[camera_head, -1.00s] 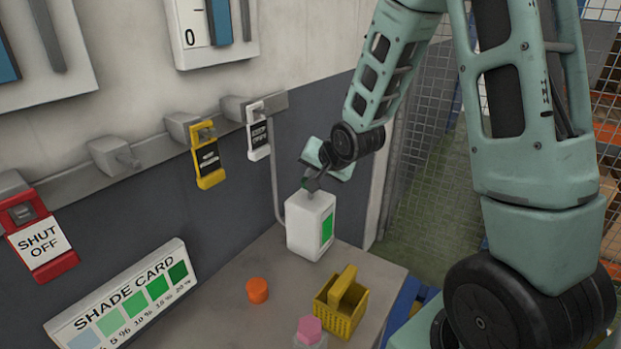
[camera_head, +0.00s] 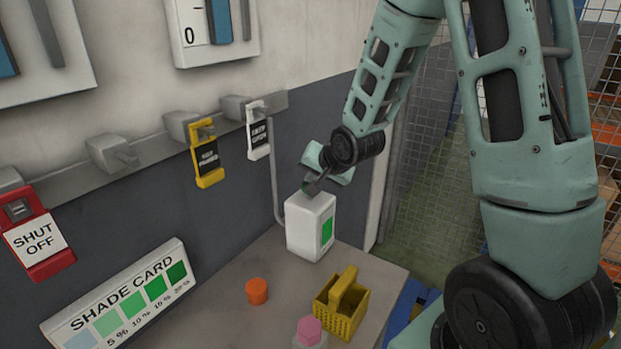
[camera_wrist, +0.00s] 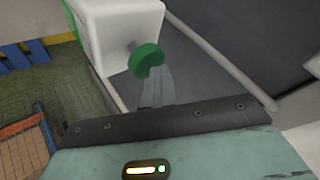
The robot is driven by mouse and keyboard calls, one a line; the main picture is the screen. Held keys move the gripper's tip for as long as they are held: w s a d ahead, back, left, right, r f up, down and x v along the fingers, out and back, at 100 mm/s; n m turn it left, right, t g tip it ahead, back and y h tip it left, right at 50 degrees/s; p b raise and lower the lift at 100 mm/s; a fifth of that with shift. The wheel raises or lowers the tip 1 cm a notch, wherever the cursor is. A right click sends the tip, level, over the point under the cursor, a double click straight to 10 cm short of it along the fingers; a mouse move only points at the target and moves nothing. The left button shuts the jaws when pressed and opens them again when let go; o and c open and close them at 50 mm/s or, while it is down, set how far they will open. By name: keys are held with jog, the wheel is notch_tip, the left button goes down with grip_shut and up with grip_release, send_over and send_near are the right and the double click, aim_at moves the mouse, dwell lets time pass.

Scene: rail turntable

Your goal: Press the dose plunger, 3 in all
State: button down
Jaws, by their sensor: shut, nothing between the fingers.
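The dose plunger is a round green knob (camera_wrist: 147,61) on a short stem, standing out of the top of a white dispenser box (camera_wrist: 112,32). In the head view the white box (camera_head: 303,230) with a green panel stands on the bench's far end, and only a sliver of green shows at its top beside my fingers. My gripper (camera_head: 313,188) is shut and empty, just over the box's top. In the wrist view my closed fingertips (camera_wrist: 157,70) are right at the knob's edge and overlap it; whether they touch it I cannot tell.
A yellow basket (camera_head: 342,303), an orange cap (camera_head: 257,291) and a pink-topped item (camera_head: 310,330) sit on the bench before the box. A shade card (camera_head: 120,295) leans at left. Red (camera_head: 40,240), yellow (camera_head: 208,160) and white (camera_head: 258,135) tags hang on the wall rail.

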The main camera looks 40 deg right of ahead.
dwell(0.3)
jog(key=shift+r+p, duration=1.45)
jog(key=shift+r, duration=0.2)
jog(key=shift+r, duration=0.15)
notch_tip(320, 180, up, 5)
jog(key=p, duration=0.4)
dwell(1.7)
